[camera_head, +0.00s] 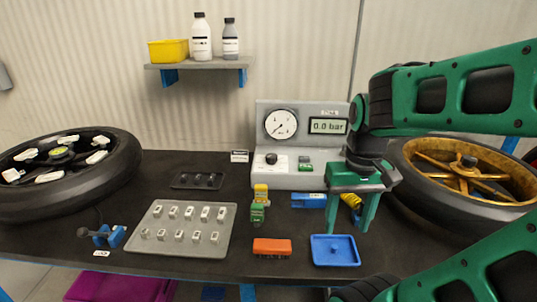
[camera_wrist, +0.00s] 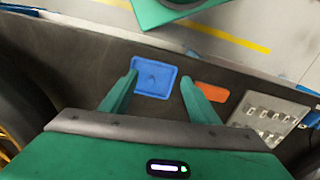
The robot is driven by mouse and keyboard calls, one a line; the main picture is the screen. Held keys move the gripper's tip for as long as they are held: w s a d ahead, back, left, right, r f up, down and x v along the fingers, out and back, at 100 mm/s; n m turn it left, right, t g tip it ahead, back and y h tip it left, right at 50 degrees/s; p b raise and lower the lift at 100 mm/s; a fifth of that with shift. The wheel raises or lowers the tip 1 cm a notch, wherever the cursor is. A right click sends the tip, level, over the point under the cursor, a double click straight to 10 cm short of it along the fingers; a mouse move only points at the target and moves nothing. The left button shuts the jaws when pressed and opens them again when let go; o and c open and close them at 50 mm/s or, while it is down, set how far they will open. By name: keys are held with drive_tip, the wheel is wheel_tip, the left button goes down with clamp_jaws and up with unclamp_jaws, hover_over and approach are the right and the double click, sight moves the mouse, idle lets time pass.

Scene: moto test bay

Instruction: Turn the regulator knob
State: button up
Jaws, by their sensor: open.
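The regulator knob (camera_head: 271,159) is a small black knob on the sloped lower face of the grey test panel (camera_head: 305,177) at the back middle of the bench. A round gauge (camera_head: 281,124) and a display (camera_head: 328,126) reading 0.0 bar sit above it. My gripper (camera_head: 347,227) points down, open and empty, to the right of the knob and in front of the panel. In the wrist view my gripper (camera_wrist: 158,88) has its fingers apart over the bench, with a blue tray (camera_wrist: 155,78) beyond them. The knob is not visible in the wrist view.
The blue tray (camera_head: 335,262) and an orange brush (camera_head: 271,247) lie at the bench front. A yellow and green item (camera_head: 260,203) stands before the panel. A parts plate (camera_head: 180,257) is left. Tyred wheels (camera_head: 70,200) (camera_head: 425,190) flank the bench.

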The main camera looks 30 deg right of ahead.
drive_tip(key=w+d+r+n, duration=0.2)
drive_tip(key=w+r+n, duration=0.1)
drive_tip(key=w, duration=0.3)
drive_tip(key=w+d+r+n, duration=0.2)
drive_tip(key=w+n, duration=0.1)
drive_tip(key=w, duration=0.4)
drive_tip(key=n, duration=2.2)
hover_over(271, 155)
wheel_tip(271, 155, down, 11)
drive_tip(key=c, duration=1)
drive_tip(key=shift+c, duration=0.2)
